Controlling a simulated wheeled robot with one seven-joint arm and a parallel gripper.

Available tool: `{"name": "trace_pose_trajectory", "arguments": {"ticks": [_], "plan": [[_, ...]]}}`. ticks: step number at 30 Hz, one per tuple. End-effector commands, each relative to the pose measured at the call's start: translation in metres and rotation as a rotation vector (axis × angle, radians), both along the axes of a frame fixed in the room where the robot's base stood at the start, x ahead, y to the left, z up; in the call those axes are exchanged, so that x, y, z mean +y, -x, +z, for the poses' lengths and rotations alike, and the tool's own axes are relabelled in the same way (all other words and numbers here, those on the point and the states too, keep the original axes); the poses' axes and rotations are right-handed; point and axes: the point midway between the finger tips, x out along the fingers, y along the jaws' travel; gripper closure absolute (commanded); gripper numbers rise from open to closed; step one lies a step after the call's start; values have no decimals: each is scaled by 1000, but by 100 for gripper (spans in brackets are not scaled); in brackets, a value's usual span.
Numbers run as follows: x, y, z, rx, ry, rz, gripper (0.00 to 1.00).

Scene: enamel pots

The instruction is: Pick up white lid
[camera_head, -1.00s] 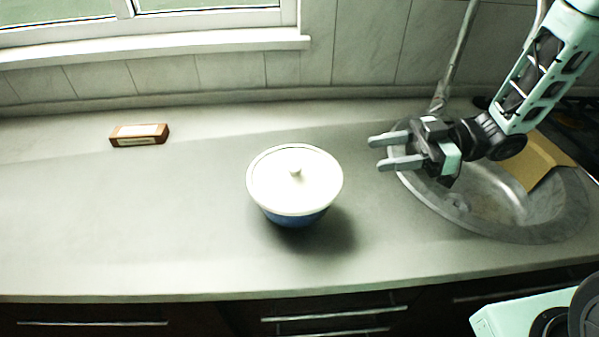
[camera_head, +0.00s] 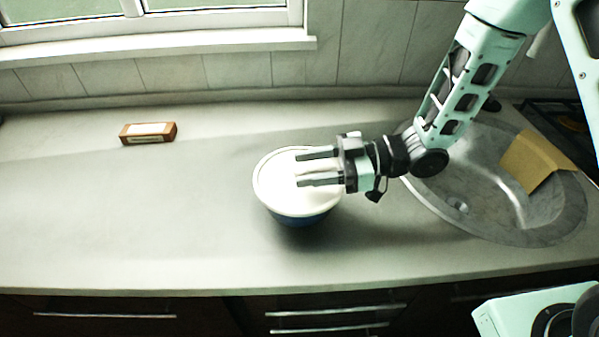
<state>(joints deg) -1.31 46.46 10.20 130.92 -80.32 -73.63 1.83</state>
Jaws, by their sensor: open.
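The white lid (camera_head: 275,185) sits on a blue pot (camera_head: 300,219) on the counter, just left of the sink. The lid's knob is mostly hidden, around the space between my gripper's fingers. My gripper (camera_head: 298,168) is open, with its two fingers pointing left across the right part of the lid. From this view I cannot tell how high the fingers are above the lid or whether they touch it.
A small brown box (camera_head: 148,133) lies at the back left of the counter (camera_head: 120,220). A metal sink (camera_head: 470,205) with a tan board (camera_head: 537,160) in it is at the right.

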Motion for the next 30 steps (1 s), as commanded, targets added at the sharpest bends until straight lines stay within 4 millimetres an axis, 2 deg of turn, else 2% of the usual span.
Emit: {"name": "trace_pose_trajectory", "arguments": {"ticks": [4,12,13,18,30], "plan": [[18,-1,-2,-1,0,0,52],[21,-1,-3,-1,0,-1,52],[21,-1,-3,-1,0,-1,54],[21,-1,-3,-1,0,-1,98],[21,-1,2,-3,0,-2,100]]}}
